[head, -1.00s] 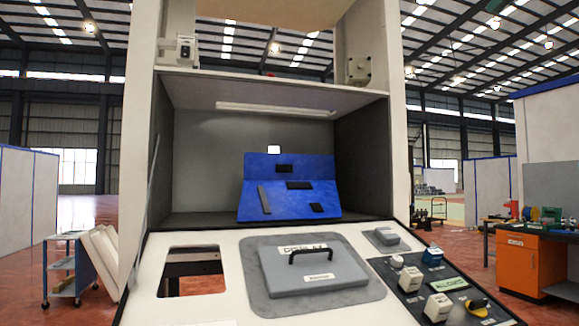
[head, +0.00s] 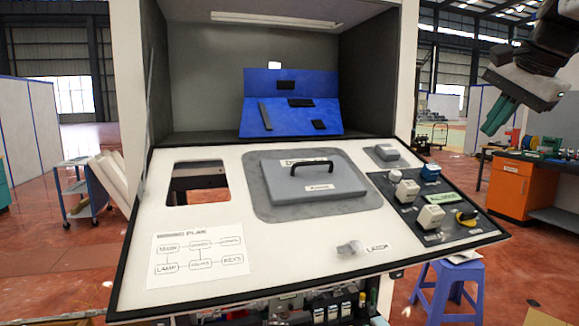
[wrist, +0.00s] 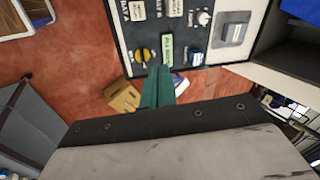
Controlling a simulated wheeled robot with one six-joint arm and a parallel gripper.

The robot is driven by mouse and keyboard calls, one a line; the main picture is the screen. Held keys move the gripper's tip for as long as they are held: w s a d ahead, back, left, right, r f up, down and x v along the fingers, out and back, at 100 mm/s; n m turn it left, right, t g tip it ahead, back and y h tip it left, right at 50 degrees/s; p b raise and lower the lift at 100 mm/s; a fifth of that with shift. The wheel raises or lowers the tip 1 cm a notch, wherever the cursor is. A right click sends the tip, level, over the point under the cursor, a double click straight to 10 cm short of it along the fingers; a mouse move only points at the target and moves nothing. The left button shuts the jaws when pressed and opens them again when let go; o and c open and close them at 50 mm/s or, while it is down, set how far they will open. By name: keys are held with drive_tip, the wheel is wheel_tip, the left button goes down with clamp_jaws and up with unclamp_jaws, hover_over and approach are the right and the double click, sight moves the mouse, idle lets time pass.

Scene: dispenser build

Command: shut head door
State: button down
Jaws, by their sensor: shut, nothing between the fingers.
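The head of the dispenser is a tall white cabinet with an open front, its dark interior (head: 225,95) exposed. No door covers the opening, and I cannot make out the head door for certain. A thin upright edge (head: 146,150) shows at the opening's left side; I cannot tell whether it is part of a door. The cabinet's top is out of frame now. My gripper (head: 492,126) has green fingers, shut and empty, in the air right of the cabinet. In the wrist view the green fingers (wrist: 158,88) point toward the control panel, with nothing held.
A blue panel (head: 290,100) leans inside the cabinet. Below, the sloping white desk (head: 290,235) carries a grey handled lid (head: 315,180), a square cutout and a control panel (head: 425,205). A blue stool (head: 448,285) and orange workbench (head: 525,187) stand right, a cart (head: 80,195) left.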

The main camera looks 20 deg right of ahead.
drive_tip(key=s+a+f+n+g, duration=0.1)
drive_tip(key=s+a+f+n, duration=0.3)
drive_tip(key=a+f, duration=0.3)
drive_tip(key=s+a+f+n+g, duration=0.2)
drive_tip(key=s+a+f+n, duration=0.3)
drive_tip(key=f, duration=0.7)
drive_tip(key=s+a+f+n+g, duration=0.2)
drive_tip(key=s+a+f+n, duration=0.3)
drive_tip(key=a+f, duration=0.4)
drive_tip(key=shift+s+f+n, duration=0.25)
drive_tip(key=shift+f+n, duration=0.15)
drive_tip(key=shift+f, duration=0.1)
drive_tip(key=c, duration=1.9)
unclamp_jaws()
drive_tip(key=shift+s+a+r+n, duration=0.1)
drive_tip(key=shift+a+r+n, duration=0.1)
drive_tip(key=shift+a, duration=0.35)
drive_tip(key=shift+a+r+n, duration=0.1)
drive_tip(key=shift+a+n, duration=0.1)
drive_tip(key=shift+a, duration=0.3)
drive_tip(key=shift+o, duration=0.6)
drive_tip(key=shift+a, duration=0.1)
